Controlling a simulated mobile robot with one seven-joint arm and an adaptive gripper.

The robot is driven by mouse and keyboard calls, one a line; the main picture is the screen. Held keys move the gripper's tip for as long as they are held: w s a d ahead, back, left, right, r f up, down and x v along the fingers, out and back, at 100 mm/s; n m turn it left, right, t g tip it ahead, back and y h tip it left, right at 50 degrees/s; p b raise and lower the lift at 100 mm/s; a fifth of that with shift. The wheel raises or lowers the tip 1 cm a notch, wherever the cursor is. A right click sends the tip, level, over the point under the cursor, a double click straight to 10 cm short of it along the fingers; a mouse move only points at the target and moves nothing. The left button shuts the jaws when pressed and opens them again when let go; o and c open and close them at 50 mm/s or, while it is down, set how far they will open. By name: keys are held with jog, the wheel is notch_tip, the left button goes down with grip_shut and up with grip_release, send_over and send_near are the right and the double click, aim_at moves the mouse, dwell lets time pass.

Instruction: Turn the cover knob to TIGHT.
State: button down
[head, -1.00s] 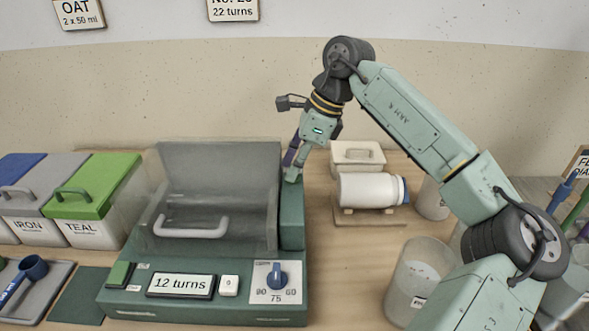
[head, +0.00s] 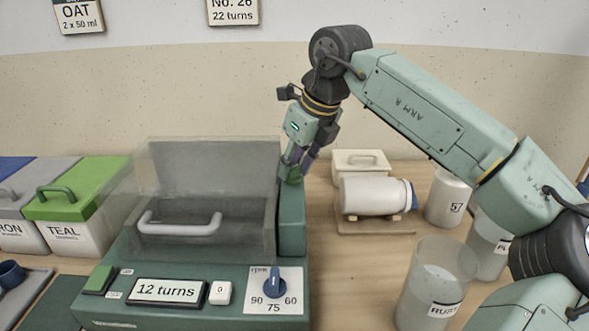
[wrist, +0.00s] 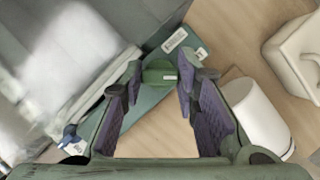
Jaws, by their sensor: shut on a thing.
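The cover knob (wrist: 160,72) is a small green knob with a pale mark, on the dark green housing (head: 291,225) at the right side of the machine. My gripper (wrist: 159,80) points down over it, with the purple-padded fingers on either side, shut on the knob. In the head view my gripper (head: 297,168) hides most of the knob. Two pale labels, one of them here (wrist: 176,40), lie on the housing beside the knob; their words are too small to read. The clear cover (head: 150,190) with its grey handle (head: 180,228) is over the machine's chamber.
Right of the machine are a white jar lying on a stand (head: 375,196), a lidded white box (head: 360,162) and a clear container (head: 437,280). The machine's front has a "12 turns" display (head: 166,291) and a blue speed dial (head: 274,283). A green TEAL bin (head: 75,225) stands left.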

dwell(0.4)
jog(key=c, duration=1.2)
grip_release()
jog(key=shift+c, duration=0.2)
